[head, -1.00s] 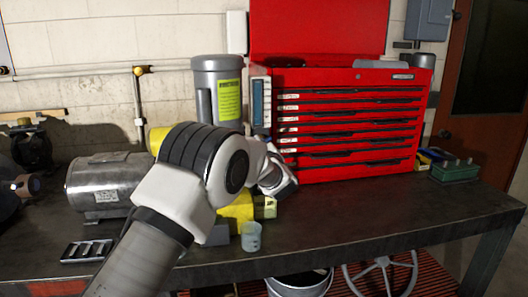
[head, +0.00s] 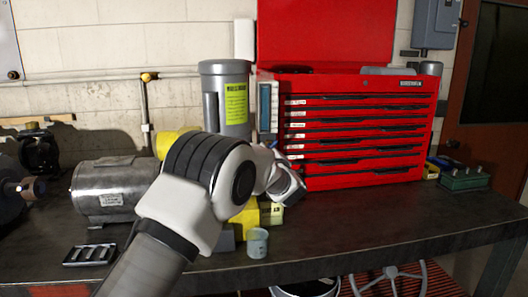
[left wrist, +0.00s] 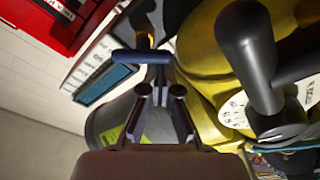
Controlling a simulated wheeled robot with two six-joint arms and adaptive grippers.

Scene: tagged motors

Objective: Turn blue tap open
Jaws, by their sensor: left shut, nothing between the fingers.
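The blue tap (left wrist: 142,57) shows in the left wrist view as a T-shaped handle, its crossbar lying nearly level. Its short stem points toward my left gripper (left wrist: 161,93), whose dark fingertips are just below the crossbar. The fingers are shut with nothing held; I cannot tell whether they touch the tap. A yellow motor housing (left wrist: 205,50) is right beside the tap. In the head view my left arm covers much of the yellow motor (head: 172,143), and the tap and fingertips cannot be made out. My right gripper is not in view.
A red tool chest (head: 350,130) and a grey cylinder (head: 226,85) stand behind. A silver motor (head: 108,190) is at left, a small cup (head: 257,243) in front. A black bar (left wrist: 247,45) crosses close on the wrist view's right. The bench's right front is clear.

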